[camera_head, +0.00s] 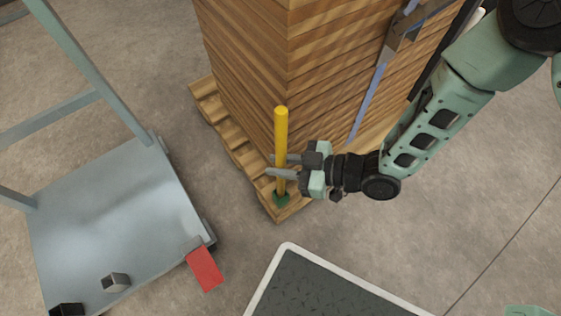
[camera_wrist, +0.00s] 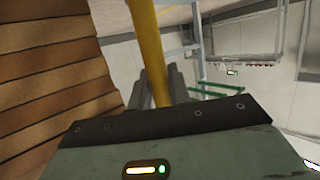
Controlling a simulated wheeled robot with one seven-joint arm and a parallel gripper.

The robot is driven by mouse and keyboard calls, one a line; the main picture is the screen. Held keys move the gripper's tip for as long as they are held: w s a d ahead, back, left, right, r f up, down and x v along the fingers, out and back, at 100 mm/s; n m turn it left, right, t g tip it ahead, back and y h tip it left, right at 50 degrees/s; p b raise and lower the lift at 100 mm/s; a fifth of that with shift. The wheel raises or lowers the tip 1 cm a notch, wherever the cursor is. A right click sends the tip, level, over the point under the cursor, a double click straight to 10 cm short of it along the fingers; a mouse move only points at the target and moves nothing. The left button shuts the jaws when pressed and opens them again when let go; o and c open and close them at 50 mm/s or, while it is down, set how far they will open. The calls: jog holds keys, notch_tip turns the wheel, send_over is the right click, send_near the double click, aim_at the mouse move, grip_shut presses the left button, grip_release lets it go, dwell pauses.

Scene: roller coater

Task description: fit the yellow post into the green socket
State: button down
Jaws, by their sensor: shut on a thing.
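The yellow post (camera_head: 281,135) stands upright beside the corner of the wood stack in the head view. Its lower end meets the green socket (camera_head: 281,199) at the pallet's front corner; I cannot tell how deep it sits. My gripper (camera_head: 279,166) is shut around the post's lower half, a little above the socket. In the wrist view the post (camera_wrist: 150,50) runs up between my fingers (camera_wrist: 160,88). The socket is not clear to see in the wrist view.
The tall stack of wooden boards (camera_head: 245,50) rests on a pallet (camera_head: 236,143) right behind the post. A grey cart (camera_head: 120,205) stands at left, with a red piece (camera_head: 204,268) at its corner. A dark mat (camera_head: 320,290) with a pale rim lies in front.

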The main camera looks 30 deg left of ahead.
jog(key=shift+f+b, duration=0.65)
jog(key=shift+f, duration=0.4)
jog(key=c, duration=1.2)
grip_release()
jog(key=shift+d, duration=0.1)
jog(key=p+v, duration=0.5)
jog(key=v, duration=1.2)
jog(key=shift+p, duration=0.3)
jog(key=shift+d+r, duration=0.1)
